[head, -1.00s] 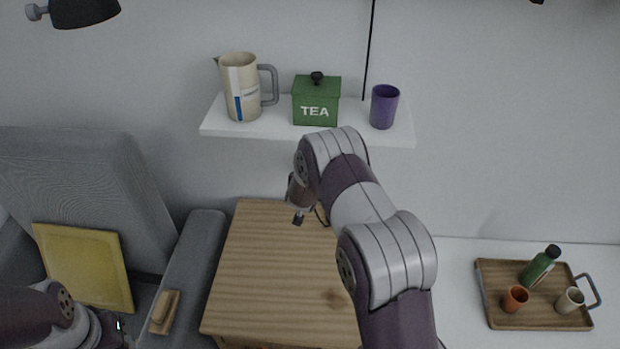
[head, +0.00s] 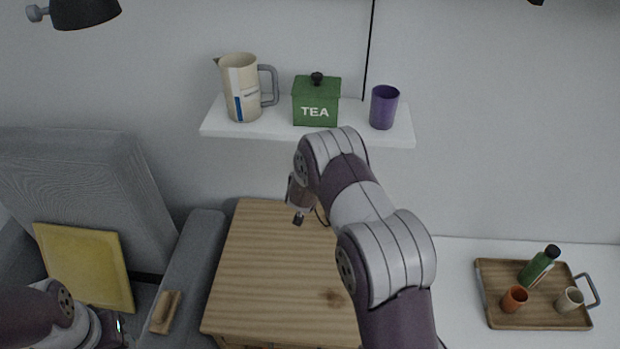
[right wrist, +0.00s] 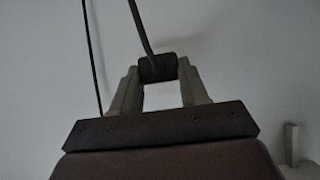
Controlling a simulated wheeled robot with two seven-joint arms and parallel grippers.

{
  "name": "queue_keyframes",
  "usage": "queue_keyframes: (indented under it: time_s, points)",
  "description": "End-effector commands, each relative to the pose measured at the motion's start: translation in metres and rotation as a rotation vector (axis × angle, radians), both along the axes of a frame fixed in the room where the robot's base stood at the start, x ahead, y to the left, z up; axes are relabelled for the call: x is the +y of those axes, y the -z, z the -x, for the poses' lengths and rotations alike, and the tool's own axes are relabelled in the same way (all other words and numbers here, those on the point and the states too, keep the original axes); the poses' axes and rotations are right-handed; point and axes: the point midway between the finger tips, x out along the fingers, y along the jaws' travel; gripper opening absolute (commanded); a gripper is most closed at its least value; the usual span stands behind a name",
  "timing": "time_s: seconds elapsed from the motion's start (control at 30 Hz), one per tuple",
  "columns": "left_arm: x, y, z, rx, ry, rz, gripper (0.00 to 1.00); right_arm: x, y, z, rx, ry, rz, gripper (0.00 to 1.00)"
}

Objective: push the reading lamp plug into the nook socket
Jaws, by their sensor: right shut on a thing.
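In the right wrist view my right gripper (right wrist: 160,85) is shut on a small dark plug (right wrist: 158,68) between its fingertips. A dark cord runs up from the plug. In the head view the right gripper (head: 298,217) hangs beyond my forearm, over the back of the wooden cabinet and below the shelf. A dark lamp head (head: 85,10) shows at the top left; I cannot tell whether it is the reading lamp. The nook socket is not visible in either view. My left arm enters at the lower left; its fingers are out of frame.
A white shelf (head: 310,132) above carries a jug (head: 240,88), a green tea tin (head: 316,102) and a purple cup (head: 384,107). The wooden cabinet top (head: 265,270) is bare. A grey armchair (head: 85,175) stands left; a wooden tray (head: 500,318) lies right.

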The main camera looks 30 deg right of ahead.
Motion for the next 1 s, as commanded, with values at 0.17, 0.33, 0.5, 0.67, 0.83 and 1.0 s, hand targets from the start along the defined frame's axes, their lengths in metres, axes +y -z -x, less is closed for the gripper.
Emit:
queue_keyframes:
  time_s: [0.17, 0.33, 0.5, 0.67, 0.83, 1.0]
  points:
    - [0.000, 0.000, 0.000, 0.000, 0.000, 0.000, 0.43, -0.002, 0.000, -0.003, -0.001, 0.001, 0.000, 0.07]
    - [0.000, 0.001, 0.000, 0.000, 0.000, 0.000, 0.43, -0.004, 0.000, -0.007, -0.002, 0.002, 0.000, 0.07]
    - [0.000, 0.001, 0.000, 0.000, 0.000, 0.000, 0.43, -0.006, 0.000, -0.010, 0.000, 0.000, 0.000, 0.07]
    - [0.000, 0.001, 0.000, 0.000, 0.000, 0.000, 0.43, -0.008, 0.000, -0.014, -0.001, 0.001, 0.000, 0.07]
    - [0.000, 0.001, 0.000, 0.000, 0.000, 0.000, 0.43, -0.011, 0.000, -0.017, -0.001, 0.001, 0.000, 0.07]
    - [0.000, 0.001, 0.000, 0.000, 0.000, 0.000, 0.43, -0.013, 0.000, -0.021, -0.001, 0.000, 0.001, 0.07]
